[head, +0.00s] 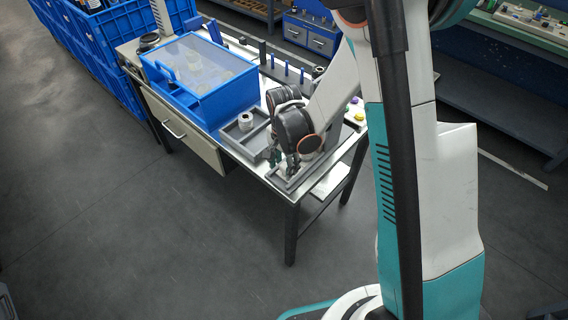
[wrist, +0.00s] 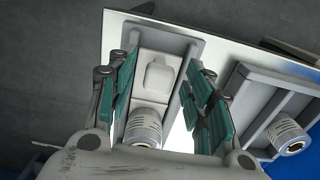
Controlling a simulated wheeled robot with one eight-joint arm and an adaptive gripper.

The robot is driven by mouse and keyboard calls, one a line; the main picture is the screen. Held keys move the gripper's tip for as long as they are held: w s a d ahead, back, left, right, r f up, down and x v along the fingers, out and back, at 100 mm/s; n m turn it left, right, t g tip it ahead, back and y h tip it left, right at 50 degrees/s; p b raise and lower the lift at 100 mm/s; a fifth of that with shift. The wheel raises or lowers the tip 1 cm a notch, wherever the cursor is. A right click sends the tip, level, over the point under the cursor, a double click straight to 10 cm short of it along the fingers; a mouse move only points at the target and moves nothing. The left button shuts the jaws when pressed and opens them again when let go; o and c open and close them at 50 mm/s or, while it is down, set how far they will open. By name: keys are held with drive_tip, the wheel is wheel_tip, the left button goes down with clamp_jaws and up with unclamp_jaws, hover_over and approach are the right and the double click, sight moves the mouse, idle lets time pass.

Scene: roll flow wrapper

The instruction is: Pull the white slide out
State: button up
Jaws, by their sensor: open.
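The white slide (wrist: 150,106) lies in a narrow grey channel (wrist: 190,46) near the table's edge in the wrist view. A raised, rounded white block (wrist: 158,76) stands on it. A ribbed metal roll (wrist: 144,126) is nearer the wrist, in line with the slide. My gripper (wrist: 158,82) is open, its green-padded fingers on either side of the slide, with nothing held. I cannot tell whether a finger touches the channel walls. In the head view my gripper (head: 283,161) points down at the table's front corner, and my arm hides most of the slide.
A grey tray (head: 229,139) with another metal roll (head: 245,121) stands beside the channel. A blue box with a clear lid (head: 200,85) is behind it on the table (head: 253,172). Small posts and coloured pieces stand farther back. The floor in front is clear.

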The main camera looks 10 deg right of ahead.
wheel_tip(320, 180, up, 12)
idle(0.6)
idle(0.5)
